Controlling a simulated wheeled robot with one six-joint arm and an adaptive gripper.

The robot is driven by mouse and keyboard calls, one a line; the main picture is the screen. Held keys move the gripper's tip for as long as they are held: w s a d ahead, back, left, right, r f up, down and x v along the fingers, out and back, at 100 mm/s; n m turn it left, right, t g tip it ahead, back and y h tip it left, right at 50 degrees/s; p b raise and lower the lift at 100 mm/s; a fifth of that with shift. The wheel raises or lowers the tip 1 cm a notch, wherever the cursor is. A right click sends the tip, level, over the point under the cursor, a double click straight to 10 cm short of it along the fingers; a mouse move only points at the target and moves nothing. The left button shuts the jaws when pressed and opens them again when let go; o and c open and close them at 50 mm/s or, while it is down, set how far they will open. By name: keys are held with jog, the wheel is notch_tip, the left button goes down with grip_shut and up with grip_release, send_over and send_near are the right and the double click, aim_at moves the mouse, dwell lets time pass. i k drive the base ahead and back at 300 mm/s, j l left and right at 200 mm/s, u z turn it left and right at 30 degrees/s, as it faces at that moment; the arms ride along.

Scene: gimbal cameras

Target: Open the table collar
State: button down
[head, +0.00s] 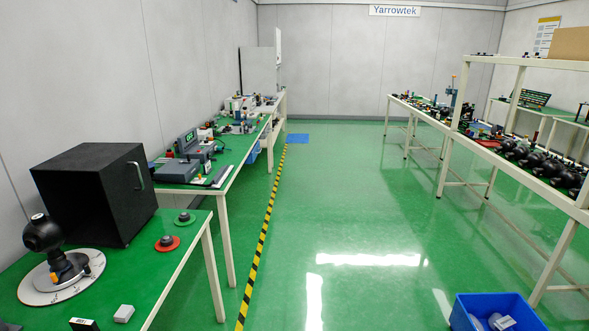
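I cannot tell for certain which thing is the table collar. A round, pale turntable plate (62,278) lies on the green table at the lower left. A black ball-shaped gimbal camera (43,235) stands on it, on a grey clamp-like base (69,270) with a small orange part at its side. Whether any collar there is open or shut is too small to tell. My gripper is not in view.
A black box with a handle (95,195) stands behind the turntable. A red disc (159,246) and a green disc (178,223) lie beside it. A blue bin (480,310) stands lower right.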

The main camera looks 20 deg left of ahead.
aim_at(54, 277)
jog(key=i+l+u, duration=0.25)
jog(key=i+u, duration=0.15)
jog(key=i+l+u, duration=0.85)
jog(key=l, duration=0.15)
